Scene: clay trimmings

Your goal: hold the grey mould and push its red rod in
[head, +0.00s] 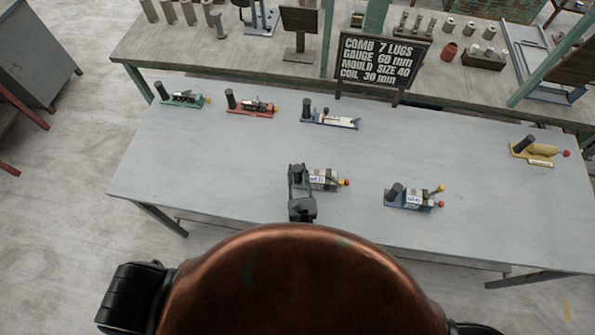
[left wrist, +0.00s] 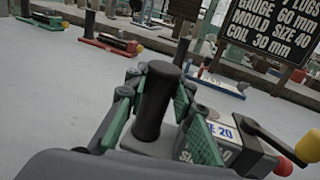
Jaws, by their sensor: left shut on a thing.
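The grey mould (head: 322,180) stands near the table's front middle. A label reading "SIZE 20" shows on its side in the left wrist view (left wrist: 228,147). My left gripper (head: 298,171) is shut on the mould's upright black post (left wrist: 155,105), with green finger pads on both sides of it. The red rod end (head: 347,183) sticks out at the mould's right side; it also shows in the left wrist view (left wrist: 283,166), below a black lever with a yellow knob (left wrist: 308,149). How far the rod is in cannot be told. My right gripper is not in view.
A blue-based mould (head: 410,200) stands to the right. Green (head: 184,99), red (head: 254,107) and white-and-blue (head: 330,119) devices stand behind, a yellow one (head: 538,153) far right. A sign (head: 378,61) reads "MOULD SIZE 40". The table (head: 200,160) is clear between them.

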